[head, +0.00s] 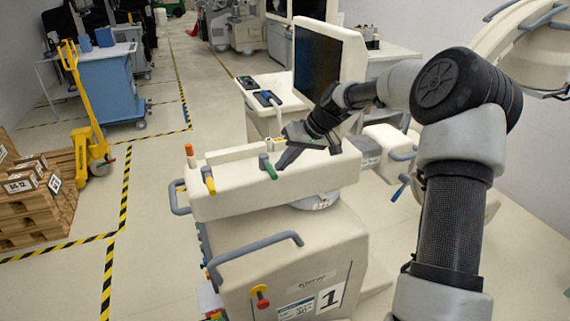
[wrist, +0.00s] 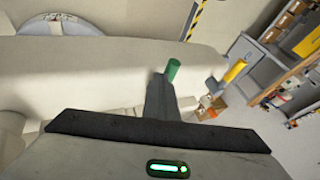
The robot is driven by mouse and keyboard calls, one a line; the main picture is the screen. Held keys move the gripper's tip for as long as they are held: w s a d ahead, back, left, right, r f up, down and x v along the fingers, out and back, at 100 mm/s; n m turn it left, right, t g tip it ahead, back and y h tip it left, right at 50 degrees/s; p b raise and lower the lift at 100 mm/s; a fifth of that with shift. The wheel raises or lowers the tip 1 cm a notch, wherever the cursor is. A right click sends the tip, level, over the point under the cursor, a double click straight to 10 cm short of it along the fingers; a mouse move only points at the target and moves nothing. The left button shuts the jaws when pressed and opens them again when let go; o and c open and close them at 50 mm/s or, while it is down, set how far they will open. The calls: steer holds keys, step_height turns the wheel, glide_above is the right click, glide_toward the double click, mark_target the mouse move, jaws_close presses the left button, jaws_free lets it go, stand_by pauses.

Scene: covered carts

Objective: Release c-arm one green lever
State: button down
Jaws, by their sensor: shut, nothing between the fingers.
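The c-arm cart marked 1 (head: 330,298) stands in front of me with a long cream top housing (head: 305,180). Its green lever (head: 269,168) sticks out near the housing's front edge and also shows in the wrist view (wrist: 172,70). My gripper (head: 280,165) is shut and empty, with its dark fingertips right beside the green lever. In the wrist view the fingertips (wrist: 160,82) overlap the lever's lower part; I cannot tell whether they touch it. A yellow lever (head: 208,181) sits to the left of the green one.
An orange-topped lever (head: 190,154) stands at the housing's left end. A grey handle (head: 255,248) and a red knob (head: 262,298) are on the cart's front. A monitor (head: 325,65) stands behind.

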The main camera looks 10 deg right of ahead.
mark_target(272, 171)
steer(key=shift+s+a+f, duration=0.1)
steer(key=shift+a, duration=0.1)
steer(key=a+m+b, duration=0.1)
steer(key=s+a+m+t+h+b, duration=0.1)
steer(key=b, duration=0.1)
steer(key=shift+a+f+m, duration=0.15)
steer(key=shift+f+m, duration=0.05)
steer(key=shift+m, duration=0.2)
steer(key=a+m+t+h+b, duration=0.1)
steer(key=a+m+t+h, duration=0.1)
steer(key=a+m, duration=0.3)
steer(key=shift+w+a+r+m+h, duration=0.15)
steer(key=shift+w+a+m+h, duration=0.3)
steer(key=shift+a, duration=0.6)
